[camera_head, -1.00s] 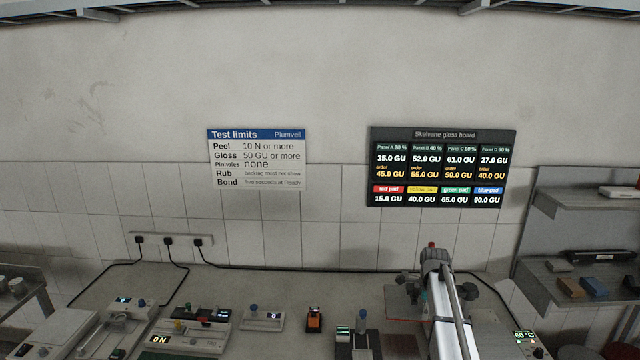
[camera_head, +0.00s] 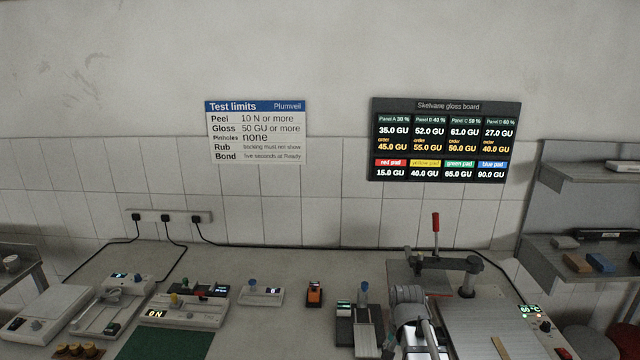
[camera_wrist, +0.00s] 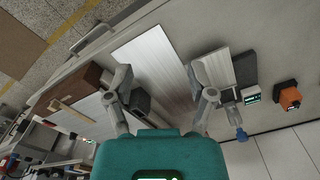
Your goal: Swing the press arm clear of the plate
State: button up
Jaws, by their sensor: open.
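The press stands at the back right of the bench in the head view. Its dark press arm (camera_head: 440,263) runs from a grey column (camera_head: 468,283) toward the left, with a red upright handle (camera_head: 435,222) on it. A pale plate (camera_head: 490,325) lies in front of the column, partly behind my arm. I cannot tell exactly how far the press arm overlaps it. My gripper (camera_wrist: 162,85) is open and empty in the wrist view, over a pale flat panel (camera_wrist: 150,55). My arm hides the gripper's fingers in the head view.
A 60 °C display (camera_head: 530,310) sits right of the plate. Left of my arm are a grey block stand (camera_head: 358,325), an orange device (camera_head: 314,293) and several instruments. A shelf (camera_head: 585,255) with small blocks is at the right. Bare bench lies behind the instruments.

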jog(key=s+a+f+n+b, duration=0.2)
jog(key=s+a+f+n, duration=0.1)
jog(key=s+n, duration=0.3)
jog(key=shift+s+f+b, duration=0.25)
jog(key=shift+s+b, duration=0.1)
jog(key=shift+s, duration=0.4)
